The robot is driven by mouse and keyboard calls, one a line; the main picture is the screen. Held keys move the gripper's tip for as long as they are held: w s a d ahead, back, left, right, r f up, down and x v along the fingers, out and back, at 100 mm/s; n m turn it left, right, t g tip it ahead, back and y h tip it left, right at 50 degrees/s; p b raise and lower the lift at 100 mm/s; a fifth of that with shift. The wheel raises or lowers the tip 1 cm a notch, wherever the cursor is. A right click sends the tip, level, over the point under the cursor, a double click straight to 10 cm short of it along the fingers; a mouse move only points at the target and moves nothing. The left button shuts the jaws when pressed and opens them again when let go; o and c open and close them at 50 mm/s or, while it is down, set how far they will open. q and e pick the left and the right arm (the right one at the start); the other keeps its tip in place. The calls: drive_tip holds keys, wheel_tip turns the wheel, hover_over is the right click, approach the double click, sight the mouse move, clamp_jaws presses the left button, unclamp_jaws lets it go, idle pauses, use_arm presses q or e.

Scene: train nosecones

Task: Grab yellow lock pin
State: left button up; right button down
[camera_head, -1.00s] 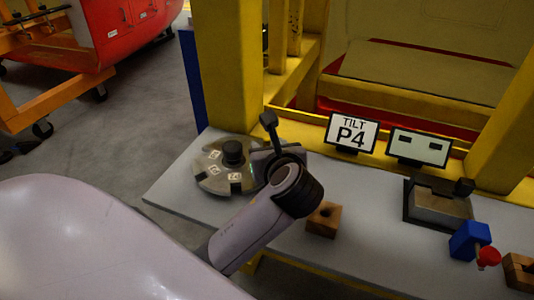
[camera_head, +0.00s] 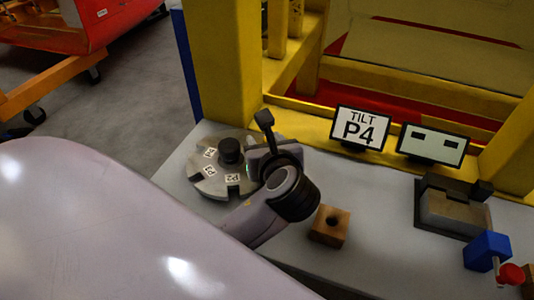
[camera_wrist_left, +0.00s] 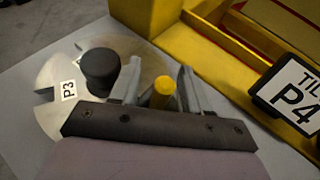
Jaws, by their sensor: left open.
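The yellow lock pin (camera_wrist_left: 162,92) shows in the left wrist view as a short upright yellow cylinder between the two fingers of my left gripper (camera_wrist_left: 160,88). The fingers are open, one on each side of the pin; I cannot tell whether either touches it. The pin stands at the edge of a round grey notched disc (camera_head: 207,182) with labels such as P2 and P3 and a black knob (camera_head: 230,151) at its centre. In the head view my left gripper (camera_head: 258,150) is over the disc's right side, and my wrist hides the pin there. My right gripper is not in view.
A "TILT P4" sign (camera_head: 360,128) and a second panel (camera_head: 432,145) stand at the back of the grey table (camera_head: 385,230). A wooden block with a hole (camera_head: 330,226) lies right of my wrist. A grey box-like fixture (camera_head: 452,210) and a blue block with a red knob (camera_head: 487,251) are further right. A yellow post (camera_head: 225,65) rises behind.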

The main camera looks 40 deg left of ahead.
use_arm(q)
clamp_jaws()
